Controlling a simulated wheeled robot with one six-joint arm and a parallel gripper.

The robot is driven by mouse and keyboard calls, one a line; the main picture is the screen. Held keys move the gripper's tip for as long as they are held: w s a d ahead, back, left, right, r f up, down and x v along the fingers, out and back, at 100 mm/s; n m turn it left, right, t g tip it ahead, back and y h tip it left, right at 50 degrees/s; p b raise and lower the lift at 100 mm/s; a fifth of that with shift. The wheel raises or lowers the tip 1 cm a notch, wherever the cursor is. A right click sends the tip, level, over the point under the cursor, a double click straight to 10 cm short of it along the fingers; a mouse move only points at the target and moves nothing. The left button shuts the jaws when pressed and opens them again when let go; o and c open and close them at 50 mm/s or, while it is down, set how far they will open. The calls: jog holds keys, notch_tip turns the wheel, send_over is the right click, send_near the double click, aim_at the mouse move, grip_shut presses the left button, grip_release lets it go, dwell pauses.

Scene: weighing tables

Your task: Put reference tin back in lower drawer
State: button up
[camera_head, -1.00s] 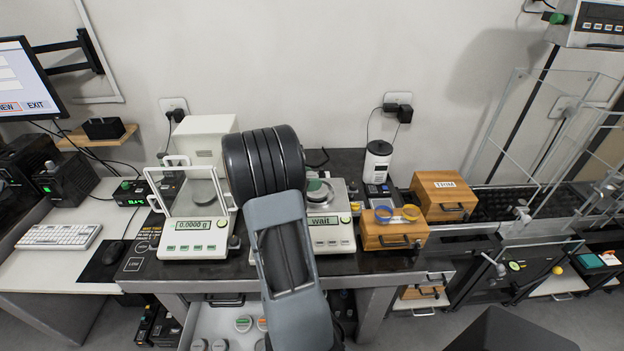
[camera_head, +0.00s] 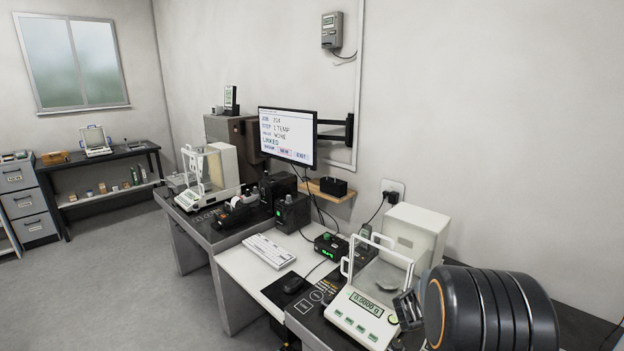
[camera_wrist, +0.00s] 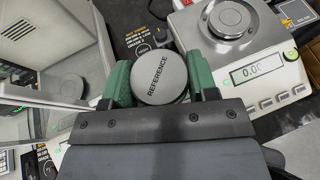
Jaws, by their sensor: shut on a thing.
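The reference tin (camera_wrist: 160,80), a round grey tin with a lid reading REFERENCE, shows in the wrist view. My gripper (camera_wrist: 161,68) is shut on it, with one green finger on each side. The tin is above the dark worktop, between two balances. In the head view my arm fills the lower right corner, and the tin cannot be made out there. The lower drawer is not in view now.
A balance with a round pan (camera_wrist: 262,78) stands right of the tin in the wrist view. A draft-shield balance (camera_head: 361,312) reading 0.0000 g is near my arm. A keyboard (camera_head: 269,250) and monitor (camera_head: 287,135) are further left. Open floor (camera_head: 140,290) lies at left.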

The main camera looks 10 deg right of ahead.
jog(key=w+a+n+t+y, duration=0.2)
jog(key=a+n+y, duration=0.1)
jog(key=a, duration=0.6)
jog(key=w+a+f+n+t+y, duration=0.1)
jog(key=w+a+n+t+y, duration=0.1)
jog(key=a, duration=0.8)
jog(key=w+a+n+t+y, duration=0.2)
jog(key=a+n+t+y, duration=0.1)
jog(key=a, duration=0.7)
jog(key=n+t, duration=0.1)
jog(key=n, duration=0.1)
jog(key=shift+w+f+n+y, duration=0.3)
jog(key=shift+w+f+n, duration=0.05)
jog(key=shift+n, duration=0.05)
jog(key=shift+a, duration=0.1)
jog(key=shift+a, duration=0.1)
